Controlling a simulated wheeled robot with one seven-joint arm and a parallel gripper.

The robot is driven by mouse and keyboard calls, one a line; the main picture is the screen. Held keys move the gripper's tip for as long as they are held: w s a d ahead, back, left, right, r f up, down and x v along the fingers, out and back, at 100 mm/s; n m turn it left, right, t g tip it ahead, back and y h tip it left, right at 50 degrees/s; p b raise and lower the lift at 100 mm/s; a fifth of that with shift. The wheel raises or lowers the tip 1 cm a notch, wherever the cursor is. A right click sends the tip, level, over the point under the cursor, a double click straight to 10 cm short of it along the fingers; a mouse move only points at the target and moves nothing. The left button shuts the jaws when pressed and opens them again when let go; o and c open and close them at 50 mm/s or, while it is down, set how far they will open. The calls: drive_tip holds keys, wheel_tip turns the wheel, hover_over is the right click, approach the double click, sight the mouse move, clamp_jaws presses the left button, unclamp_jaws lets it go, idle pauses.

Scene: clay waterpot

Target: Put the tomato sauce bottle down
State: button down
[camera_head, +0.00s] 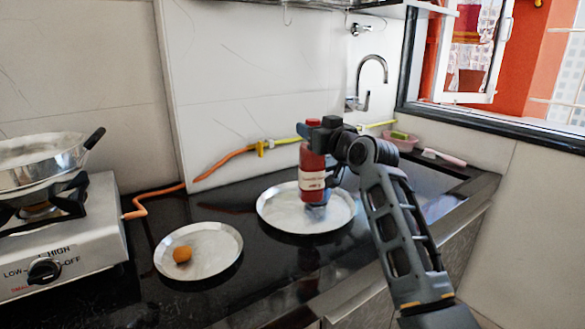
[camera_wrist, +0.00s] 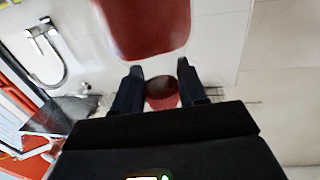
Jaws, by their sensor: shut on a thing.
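The tomato sauce bottle (camera_head: 311,163) is red with a pale label and stands roughly upright over the large round metal plate (camera_head: 273,213) in the head view. I cannot tell whether its base touches the plate. My gripper (camera_head: 312,132) is shut on the bottle near its top. In the wrist view, a red ribbed part of the bottle (camera_wrist: 161,94) shows between the dark fingers of my gripper (camera_wrist: 160,78). A large blurred red surface (camera_wrist: 145,25) fills the top middle there.
A smaller metal plate (camera_head: 222,262) with a round orange-brown thing (camera_head: 182,254) lies to the left. A gas stove (camera_head: 85,245) with a metal pan (camera_head: 40,170) is at far left. An orange hose (camera_head: 150,199) runs along the wall. A sink tap (camera_head: 372,75) and pink tray (camera_head: 402,144) are behind.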

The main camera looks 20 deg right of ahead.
sight(307, 168)
drive_tip(key=w+a+f, duration=0.3)
drive_tip(key=w+f, duration=0.4)
drive_tip(key=f, duration=0.1)
drive_tip(key=shift+a+f+b, duration=0.25)
drive_tip(key=shift+a+b, duration=0.15)
drive_tip(key=shift+f, duration=0.15)
drive_tip(key=c, duration=0.6)
unclamp_jaws()
drive_tip(key=s, duration=0.4)
drive_tip(key=s+d, duration=0.1)
drive_tip(key=s, duration=0.3)
drive_tip(key=s+d, duration=0.1)
drive_tip(key=s, duration=0.3)
drive_tip(key=shift+d+p, duration=0.1)
drive_tip(key=shift+p, duration=0.3)
